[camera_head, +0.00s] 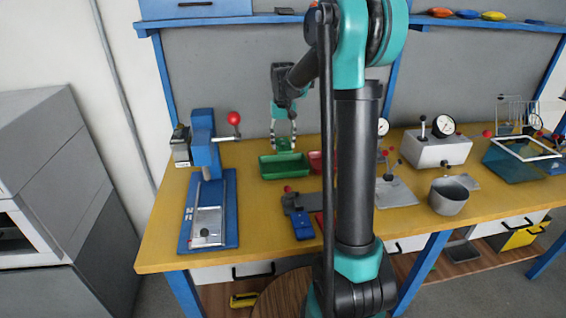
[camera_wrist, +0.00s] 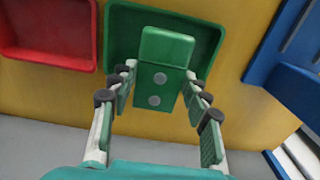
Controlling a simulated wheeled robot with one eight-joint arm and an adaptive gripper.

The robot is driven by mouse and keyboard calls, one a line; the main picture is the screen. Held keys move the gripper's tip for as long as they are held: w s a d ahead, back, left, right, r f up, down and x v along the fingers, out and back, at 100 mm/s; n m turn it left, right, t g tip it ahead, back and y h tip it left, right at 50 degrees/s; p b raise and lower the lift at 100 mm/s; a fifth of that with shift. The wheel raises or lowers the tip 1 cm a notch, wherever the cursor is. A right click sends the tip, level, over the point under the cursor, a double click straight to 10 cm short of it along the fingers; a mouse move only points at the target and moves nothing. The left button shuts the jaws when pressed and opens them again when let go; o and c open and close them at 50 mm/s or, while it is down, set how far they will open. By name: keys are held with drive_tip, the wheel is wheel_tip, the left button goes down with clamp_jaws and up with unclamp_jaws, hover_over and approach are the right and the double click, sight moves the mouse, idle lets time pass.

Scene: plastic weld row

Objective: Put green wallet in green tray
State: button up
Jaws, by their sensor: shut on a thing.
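The green wallet (camera_wrist: 158,90) is a flat green piece with two grey round studs. My gripper (camera_wrist: 158,85) is shut on it, with a finger on each side. In the wrist view the wallet overlaps the green tray (camera_wrist: 118,28), which lies behind it. In the head view my gripper (camera_head: 284,138) points down at the back of the table, with the wallet (camera_head: 285,145) between its fingertips. The green tray (camera_head: 285,174) is just below and in front. The wallet appears to hang above the tray; the exact gap is hard to tell.
A red tray (camera_wrist: 48,57) sits beside the green tray, mostly hidden by my arm in the head view. A blue press (camera_head: 207,190) with a red-knobbed lever stands to the left. A blue clamp (camera_head: 298,215) lies in front. Gauges and a metal pot (camera_head: 448,198) are at the right.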

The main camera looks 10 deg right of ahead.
sight(283, 169)
wheel_tip(283, 169, down, 9)
drive_tip(key=shift+f, duration=0.15)
idle(0.4)
drive_tip(key=shift+f, duration=0.15)
drive_tip(key=o, duration=1.3)
drive_tip(key=shift+c, duration=0.2)
wheel_tip(283, 169, up, 12)
drive_tip(key=shift+r, duration=0.2)
